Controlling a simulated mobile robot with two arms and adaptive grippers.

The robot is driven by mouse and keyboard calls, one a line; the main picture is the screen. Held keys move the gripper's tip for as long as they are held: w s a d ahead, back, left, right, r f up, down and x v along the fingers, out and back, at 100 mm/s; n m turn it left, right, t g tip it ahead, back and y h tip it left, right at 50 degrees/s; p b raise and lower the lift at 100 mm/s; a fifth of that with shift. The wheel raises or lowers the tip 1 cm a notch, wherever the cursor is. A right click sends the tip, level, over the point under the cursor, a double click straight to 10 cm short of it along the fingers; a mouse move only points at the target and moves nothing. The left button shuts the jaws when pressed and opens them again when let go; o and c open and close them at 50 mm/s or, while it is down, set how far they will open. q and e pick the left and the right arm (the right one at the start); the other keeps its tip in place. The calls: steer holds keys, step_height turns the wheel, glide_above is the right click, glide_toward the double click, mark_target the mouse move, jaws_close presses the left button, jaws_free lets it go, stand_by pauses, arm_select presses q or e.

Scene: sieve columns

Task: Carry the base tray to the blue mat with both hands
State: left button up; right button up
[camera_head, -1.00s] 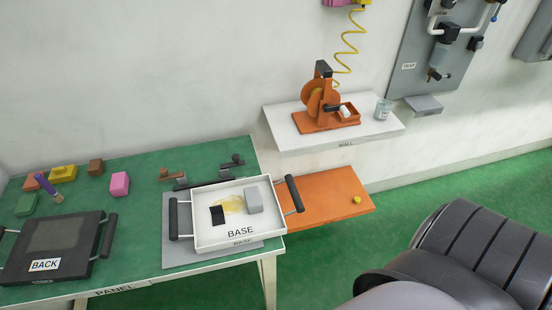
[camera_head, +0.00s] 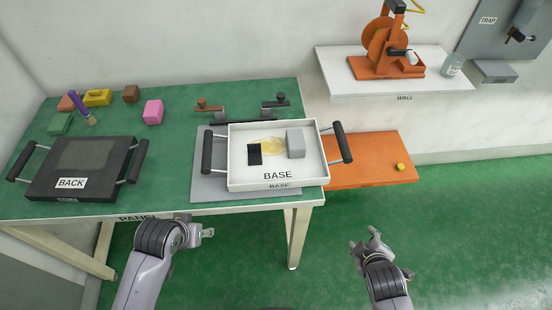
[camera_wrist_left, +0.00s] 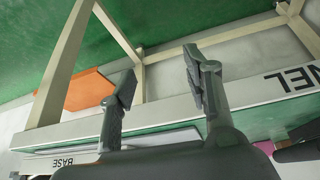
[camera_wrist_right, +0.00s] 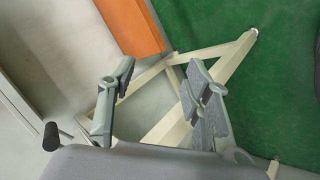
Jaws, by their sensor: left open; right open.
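The white base tray (camera_head: 236,178) sits on a grey mat (camera_head: 206,172) at the right end of the green table. It has a black handle (camera_head: 207,152) on its left and another (camera_head: 342,142) on its right. It holds a black square, a yellow patch and a grey block. My left gripper (camera_head: 208,232) is open and empty in front of the table edge, below and left of the tray; its open fingers show in the left wrist view (camera_wrist_left: 158,85). My right gripper (camera_head: 364,240) is open and empty, below and right of the tray. No blue mat is visible.
An orange shelf (camera_head: 376,172) adjoins on the right. A white wall shelf (camera_head: 340,80) holds an orange machine (camera_head: 382,58).

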arm_select(q)
step_height(320, 180, up, 10)
steer(key=w+t+b, duration=0.1)
steer(key=w+t, duration=0.1)
arm_select(e)
steer(key=w+d+r+n+t+h, duration=0.1)
steer(key=w+d+r+n+t, duration=0.25)
steer(key=r+n, duration=0.4)
arm_select(q)
steer(key=n+t, duration=0.2)
glide_toward(205, 146)
steer(key=s+f+v, duration=0.1)
steer(key=v, duration=0.5)
steer(key=shift+w+a+r+n+h+b, duration=0.2)
steer(key=shift+w+r+n+h+b, duration=0.15)
steer(key=shift+w, duration=0.1)
arm_select(e)
steer(key=w+a+r+n+t+y, duration=0.2)
steer(key=a+r+n+t+y, duration=0.2)
steer(key=n, duration=1.3)
steer(key=shift+a+r+t, duration=0.5)
steer(key=shift+a+t, duration=0.65)
steer(key=shift+a, duration=0.4)
steer(key=shift+w, duration=0.2)
